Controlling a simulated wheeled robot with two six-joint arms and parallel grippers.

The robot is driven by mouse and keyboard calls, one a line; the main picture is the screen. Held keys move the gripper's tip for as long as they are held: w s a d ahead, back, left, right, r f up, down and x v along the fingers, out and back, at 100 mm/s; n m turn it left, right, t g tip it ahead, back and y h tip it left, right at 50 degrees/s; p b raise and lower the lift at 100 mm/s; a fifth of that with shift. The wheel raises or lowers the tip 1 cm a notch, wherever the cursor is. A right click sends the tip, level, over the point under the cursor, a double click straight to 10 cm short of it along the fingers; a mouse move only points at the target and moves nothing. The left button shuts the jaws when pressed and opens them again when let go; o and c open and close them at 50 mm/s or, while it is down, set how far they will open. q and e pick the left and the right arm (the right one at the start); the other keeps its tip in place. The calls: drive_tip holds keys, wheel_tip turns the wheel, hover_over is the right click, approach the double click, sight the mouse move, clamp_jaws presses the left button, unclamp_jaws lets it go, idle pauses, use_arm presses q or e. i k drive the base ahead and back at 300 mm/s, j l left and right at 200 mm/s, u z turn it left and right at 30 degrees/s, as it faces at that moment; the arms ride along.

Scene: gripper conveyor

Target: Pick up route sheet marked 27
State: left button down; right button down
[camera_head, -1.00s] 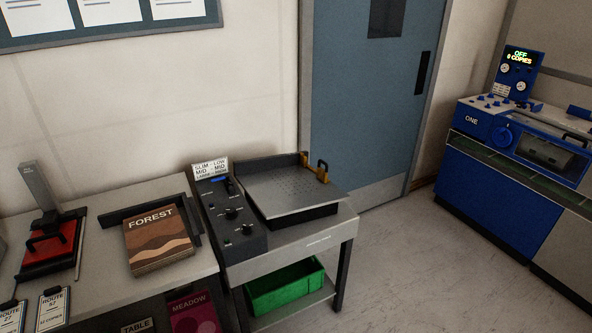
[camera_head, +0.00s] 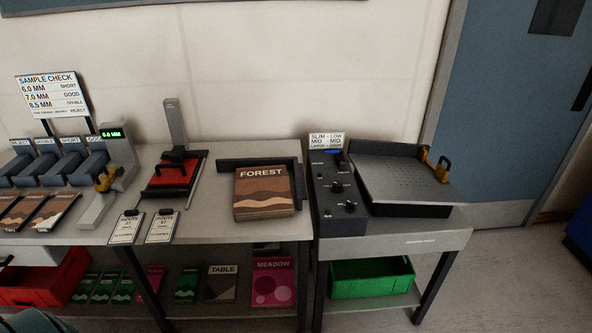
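Two route sheets on small dark clipboards lie at the front edge of the left table. One is the left route sheet (camera_head: 126,228) and the other is the right route sheet (camera_head: 162,227). Both are white with dark clips at the top. Their numbers are too small and blurred to read surely, so I cannot tell which is marked 27. Neither of my grippers is in view.
The table (camera_head: 225,226) holds a stack of FOREST booklets (camera_head: 262,192), a red press (camera_head: 173,176), a gauge reading 0.0 MM (camera_head: 122,160) and sample slots. A control panel (camera_head: 337,190) stands right. Below are a green bin (camera_head: 371,281) and red bin (camera_head: 45,284).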

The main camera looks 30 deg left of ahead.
sight(126, 231)
drive_tip(key=u, duration=1.95)
